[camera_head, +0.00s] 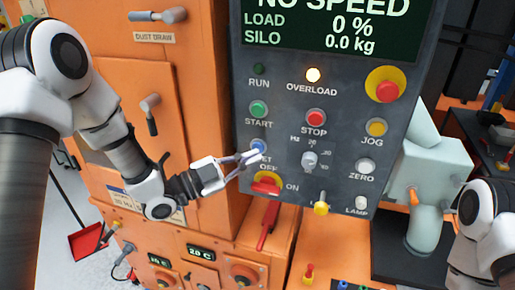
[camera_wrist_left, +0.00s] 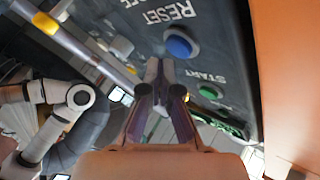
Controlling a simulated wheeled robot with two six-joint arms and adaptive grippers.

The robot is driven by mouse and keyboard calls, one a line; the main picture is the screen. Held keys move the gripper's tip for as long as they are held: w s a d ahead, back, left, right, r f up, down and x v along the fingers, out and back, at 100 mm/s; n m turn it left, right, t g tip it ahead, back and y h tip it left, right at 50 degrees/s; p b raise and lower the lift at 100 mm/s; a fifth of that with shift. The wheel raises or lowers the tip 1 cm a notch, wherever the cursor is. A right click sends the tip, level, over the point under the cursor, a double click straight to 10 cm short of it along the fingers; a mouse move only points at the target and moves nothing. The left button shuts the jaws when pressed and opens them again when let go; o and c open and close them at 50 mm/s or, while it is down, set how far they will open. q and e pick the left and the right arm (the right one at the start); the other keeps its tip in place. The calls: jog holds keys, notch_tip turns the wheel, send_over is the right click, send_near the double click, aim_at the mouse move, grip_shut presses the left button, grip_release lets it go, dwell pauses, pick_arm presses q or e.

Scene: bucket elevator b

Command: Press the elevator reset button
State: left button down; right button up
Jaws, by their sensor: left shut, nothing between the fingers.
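The blue RESET button (camera_head: 258,146) is on the grey control panel (camera_head: 290,130), below the green START button. The fingers of my left gripper (camera_head: 248,157) partly cover it and its label in the head view. In the left wrist view the whole blue button (camera_wrist_left: 179,45) shows, with the RESET lettering beside it. The fingertips of my left gripper (camera_wrist_left: 160,70) are together, empty, and close to the button. I cannot tell if they touch it. My right arm is at the lower right of the head view, but its gripper is out of view.
The display (camera_head: 330,24) reads LOAD 0 % and SILO 0.0 kg. The OVERLOAD lamp (camera_head: 313,75) is lit. Nearby are the green START button (camera_head: 258,109), the red STOP button (camera_head: 316,117) and a red-handled OFF/ON switch (camera_head: 267,186). Orange cabinets stand left of the panel.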

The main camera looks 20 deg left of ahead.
dwell(0.7)
pick_arm(q)
jog(key=shift+w, duration=0.4)
jog(key=shift+w+b, duration=0.35)
jog(key=shift+w, duration=0.05)
dwell(0.4)
jog(key=shift+s, duration=0.85)
jog(key=s+b, duration=0.1)
jog(key=s, duration=0.4)
dwell(0.3)
